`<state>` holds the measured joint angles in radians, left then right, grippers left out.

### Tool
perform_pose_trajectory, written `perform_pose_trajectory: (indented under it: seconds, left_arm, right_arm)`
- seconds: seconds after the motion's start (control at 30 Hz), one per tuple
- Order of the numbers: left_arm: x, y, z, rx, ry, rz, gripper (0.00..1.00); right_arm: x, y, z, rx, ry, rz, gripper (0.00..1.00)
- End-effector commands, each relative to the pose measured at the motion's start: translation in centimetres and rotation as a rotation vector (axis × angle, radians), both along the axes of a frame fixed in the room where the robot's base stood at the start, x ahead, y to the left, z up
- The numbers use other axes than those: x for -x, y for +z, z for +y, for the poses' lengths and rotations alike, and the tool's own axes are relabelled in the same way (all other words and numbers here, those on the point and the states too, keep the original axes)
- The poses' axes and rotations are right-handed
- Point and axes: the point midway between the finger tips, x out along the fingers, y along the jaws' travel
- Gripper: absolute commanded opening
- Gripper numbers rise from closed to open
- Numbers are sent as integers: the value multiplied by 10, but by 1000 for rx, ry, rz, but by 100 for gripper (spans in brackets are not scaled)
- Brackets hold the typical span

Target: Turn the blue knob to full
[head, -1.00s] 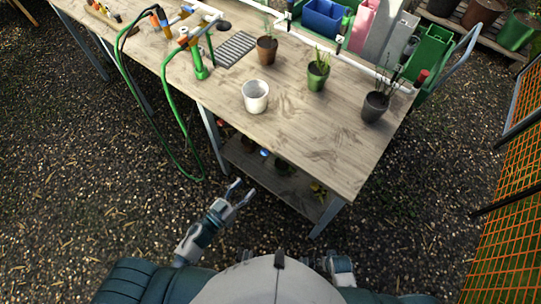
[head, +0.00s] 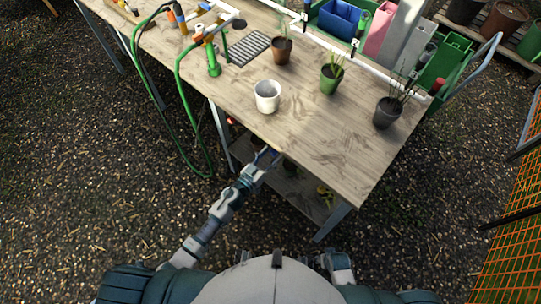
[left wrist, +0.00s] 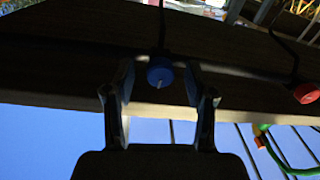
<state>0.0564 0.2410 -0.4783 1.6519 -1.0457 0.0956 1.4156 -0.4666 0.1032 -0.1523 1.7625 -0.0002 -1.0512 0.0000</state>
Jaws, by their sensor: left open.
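The blue knob (left wrist: 160,71) shows in the left wrist view, on the dark underside of the bench edge, with a short pale mark on its face. My left gripper (left wrist: 160,92) is open, with one finger on each side of the knob. A gap shows between each finger and the knob, and the gripper does not hold it. In the head view my left gripper (head: 267,157) is at the front edge of the wooden bench (head: 330,130). The knob cannot be made out there. My right gripper is not in view.
A red knob (left wrist: 306,94) is to the right in the left wrist view. On the bench a white pot (head: 267,96) stands near the front edge, with potted plants behind it. Green hoses (head: 185,100) hang at the left. A lower shelf (head: 290,190) lies below the bench top.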

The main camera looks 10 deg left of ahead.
Motion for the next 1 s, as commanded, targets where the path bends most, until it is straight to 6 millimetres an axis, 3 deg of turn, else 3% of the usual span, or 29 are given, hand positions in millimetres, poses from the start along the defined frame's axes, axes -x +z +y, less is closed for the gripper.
perform_pose_trajectory:
  seconds: [0.23,0.47,1.0]
  left_arm:
    - [-1,0,0,0,0,0,55]
    - [-1,0,0,-1,0,-1,0]
    - [-1,0,1,-100,2,-73,0]
  right_arm:
    - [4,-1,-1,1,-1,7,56]
    - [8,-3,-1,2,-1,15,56]
    - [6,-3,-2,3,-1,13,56]
